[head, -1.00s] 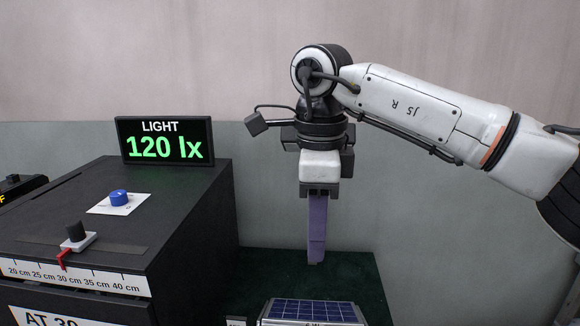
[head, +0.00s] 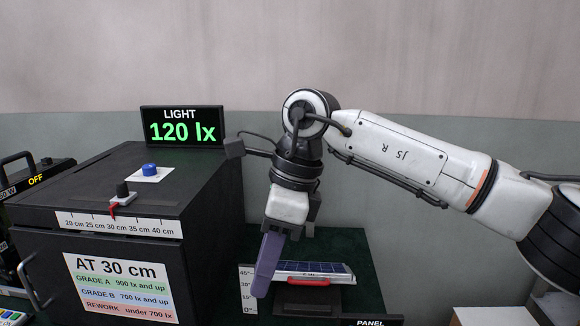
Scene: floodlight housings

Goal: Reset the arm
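My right gripper (head: 267,265) hangs tilted over the green mat (head: 340,245), in front of the solar panel's left end. Its purple fingers show as one overlapping piece from the side, so I cannot see whether there is a gap between them. Nothing shows in the fingers. My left arm and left gripper are out of view.
A black box (head: 215,200) with a blue knob (head: 149,169) and a slider (head: 123,192) stands left. Its display (head: 182,126) reads 120 lx. A small solar panel (head: 310,268) with a red handle sits by an angle scale (head: 247,285). An "OFF" unit (head: 45,175) is far left.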

